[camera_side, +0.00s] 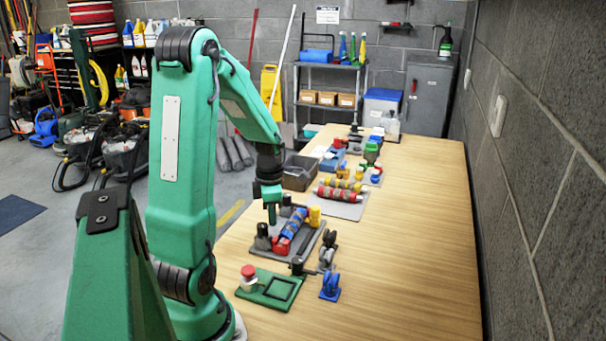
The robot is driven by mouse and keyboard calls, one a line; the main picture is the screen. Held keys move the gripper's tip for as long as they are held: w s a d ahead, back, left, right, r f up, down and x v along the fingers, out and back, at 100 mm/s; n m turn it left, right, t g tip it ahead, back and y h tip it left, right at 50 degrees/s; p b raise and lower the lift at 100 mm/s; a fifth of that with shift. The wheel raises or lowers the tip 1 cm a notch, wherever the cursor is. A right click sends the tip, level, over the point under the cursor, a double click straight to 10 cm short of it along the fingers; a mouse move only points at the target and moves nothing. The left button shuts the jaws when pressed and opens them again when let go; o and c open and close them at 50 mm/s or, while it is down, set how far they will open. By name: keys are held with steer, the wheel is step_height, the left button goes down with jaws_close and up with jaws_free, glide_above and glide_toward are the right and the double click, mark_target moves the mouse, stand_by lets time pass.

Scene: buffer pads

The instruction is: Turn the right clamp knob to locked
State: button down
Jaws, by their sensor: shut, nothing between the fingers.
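My gripper (271,214) is shut and empty, pointing down above the near-left part of a dark grey fixture plate (312,243). The plate carries a blue roller (293,223) with a red part (282,246) at its near end, and a yellow cylinder (314,216) at its far right. A dark grey post (262,238) stands on the plate's left side, close below the fingertips.
A green plate with a red button (248,272) lies nearer, beside a small blue clamp (330,286). A dark clamp (327,252) stands right of the fixture. Red and yellow rollers (342,193), a black bin (299,172) and other parts lie farther back. The table's right side is clear.

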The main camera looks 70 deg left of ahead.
steer(key=shift+w, duration=0.15)
step_height(320, 180, up, 6)
stand_by(0.9)
steer(key=shift+s+d+r, duration=0.25)
steer(key=shift+s+d, duration=0.05)
steer(key=shift+d, duration=0.3)
steer(key=shift+s+d+r, duration=0.25)
steer(key=shift+d, duration=0.3)
steer(key=shift+f, duration=0.15)
steer(key=shift+f, duration=3.35)
